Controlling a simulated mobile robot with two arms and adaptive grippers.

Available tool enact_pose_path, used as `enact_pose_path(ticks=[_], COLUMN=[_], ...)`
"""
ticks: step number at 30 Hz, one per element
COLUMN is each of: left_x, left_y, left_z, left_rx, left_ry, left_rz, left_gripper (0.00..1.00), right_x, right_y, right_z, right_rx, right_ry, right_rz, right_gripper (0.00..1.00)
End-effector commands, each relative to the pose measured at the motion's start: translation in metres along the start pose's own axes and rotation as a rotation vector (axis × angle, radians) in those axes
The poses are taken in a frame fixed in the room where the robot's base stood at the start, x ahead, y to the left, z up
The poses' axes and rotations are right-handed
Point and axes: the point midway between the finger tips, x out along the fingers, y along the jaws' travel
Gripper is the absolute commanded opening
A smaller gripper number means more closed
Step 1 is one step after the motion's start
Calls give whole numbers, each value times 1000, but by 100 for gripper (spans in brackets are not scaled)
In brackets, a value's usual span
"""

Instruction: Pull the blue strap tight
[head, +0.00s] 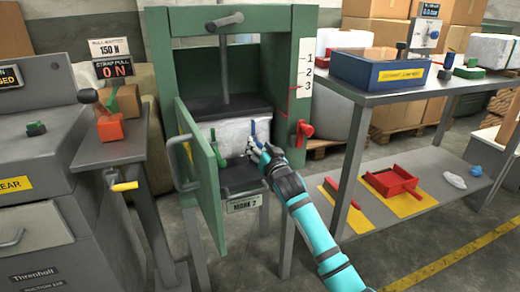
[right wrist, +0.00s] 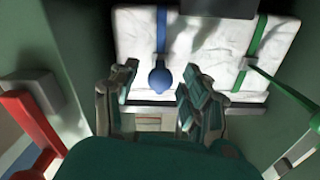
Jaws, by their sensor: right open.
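The blue strap (right wrist: 161,30) runs down the front of a white wrapped bale (right wrist: 200,40) inside the green press (head: 220,18). A round blue end piece (right wrist: 160,78) hangs at its lower end. In the head view the blue strap (head: 253,127) shows just above my right gripper (head: 256,148). My right gripper also fills the lower middle of the right wrist view (right wrist: 158,92). Its fingers are spread on either side of the blue end piece, with visible gaps. My left gripper is not in view.
A green strap (right wrist: 249,50) crosses the bale beside the blue one. The press door (head: 203,180) stands open on the left. A red lever (head: 300,130) is on the right post. A grey bench (head: 365,97) stands at right.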

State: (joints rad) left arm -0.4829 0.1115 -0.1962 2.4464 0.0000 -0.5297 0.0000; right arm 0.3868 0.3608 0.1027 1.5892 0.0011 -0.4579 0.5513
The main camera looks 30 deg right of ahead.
Motion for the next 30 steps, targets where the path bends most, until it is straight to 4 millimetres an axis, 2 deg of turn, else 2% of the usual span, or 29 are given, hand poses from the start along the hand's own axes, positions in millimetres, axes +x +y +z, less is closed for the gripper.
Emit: enact_pose_path(ticks=[7, 18, 30], left_x=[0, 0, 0], left_y=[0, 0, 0], left_z=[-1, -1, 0], left_rx=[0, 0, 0], left_ry=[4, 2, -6], left_rz=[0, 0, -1], left_gripper=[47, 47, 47], right_x=[0, 0, 0], right_y=[0, 0, 0], right_z=[0, 0, 0], right_rx=[0, 0, 0], right_ry=[-1, -1, -1], right_rz=[0, 0, 0], right_gripper=[46, 0, 0])
